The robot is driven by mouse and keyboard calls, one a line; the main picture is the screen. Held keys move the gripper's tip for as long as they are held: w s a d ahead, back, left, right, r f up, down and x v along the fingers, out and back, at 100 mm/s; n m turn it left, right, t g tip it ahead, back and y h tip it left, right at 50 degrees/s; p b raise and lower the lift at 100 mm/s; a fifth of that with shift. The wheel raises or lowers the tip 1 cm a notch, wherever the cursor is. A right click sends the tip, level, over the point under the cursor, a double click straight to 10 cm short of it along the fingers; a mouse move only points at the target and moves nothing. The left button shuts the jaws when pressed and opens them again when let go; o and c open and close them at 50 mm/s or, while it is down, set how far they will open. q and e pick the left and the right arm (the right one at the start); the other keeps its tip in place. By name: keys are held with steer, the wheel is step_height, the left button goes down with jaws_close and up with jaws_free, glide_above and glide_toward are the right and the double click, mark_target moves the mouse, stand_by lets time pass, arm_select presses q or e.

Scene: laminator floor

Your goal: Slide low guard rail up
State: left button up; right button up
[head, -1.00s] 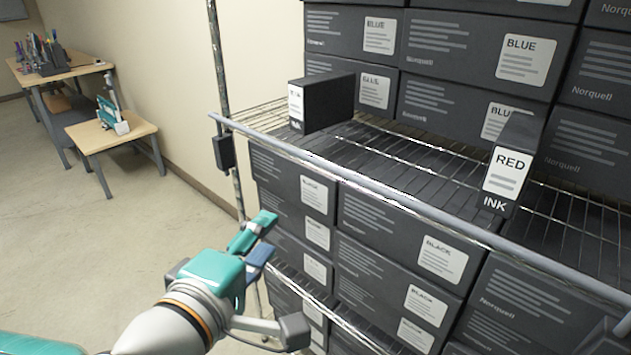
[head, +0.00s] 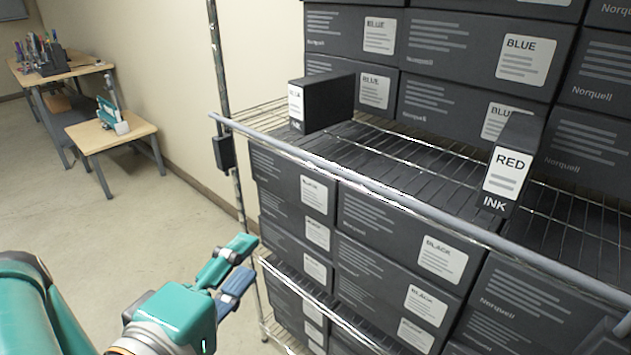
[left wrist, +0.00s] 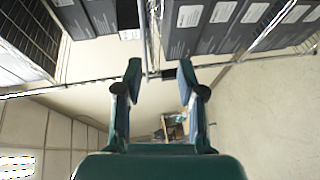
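The guard rail (head: 370,186) is a grey bar across the front of the middle shelf. Its left end is by the shelf's upright post (head: 226,90), above a black bracket (head: 223,152). My left gripper (head: 248,256) is open and empty, below and in front of the rail's left end, apart from it. In the left wrist view, the open fingers (left wrist: 160,72) frame the bracket (left wrist: 169,74) and the rail (left wrist: 154,35) beyond them; the picture is turned sideways. My right gripper is not in view.
Black ink cartons (head: 400,240) fill the lower shelves, close to my left gripper's right. A red ink box (head: 506,172) and another small box (head: 322,102) stand on the middle shelf behind the rail. Open floor (head: 120,225) lies to the left, with a small table (head: 112,140).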

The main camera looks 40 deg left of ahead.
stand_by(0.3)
arm_select(q)
steer(key=w+r+m+t+h, duration=0.1)
steer(key=w+r+h, duration=0.2)
steer(key=w, duration=0.5)
steer(key=w+r+m+t+h, duration=0.1)
steer(key=w+r+m+h, duration=0.2)
steer(key=w, duration=0.5)
steer(key=m+g+h, duration=0.3)
steer(key=h, duration=0.4)
glide_toward(339, 174)
steer(key=shift+y, duration=0.4)
steer(key=p+x, duration=0.1)
steer(key=x, duration=0.2)
steer(key=p+x, duration=0.1)
steer(key=x, duration=0.3)
steer(key=p+x, duration=0.1)
steer(key=x, duration=0.2)
steer(key=shift+w+d+r, duration=0.1)
steer(key=shift+w+d, duration=0.15)
steer(key=shift+d, duration=0.2)
jaws_close()
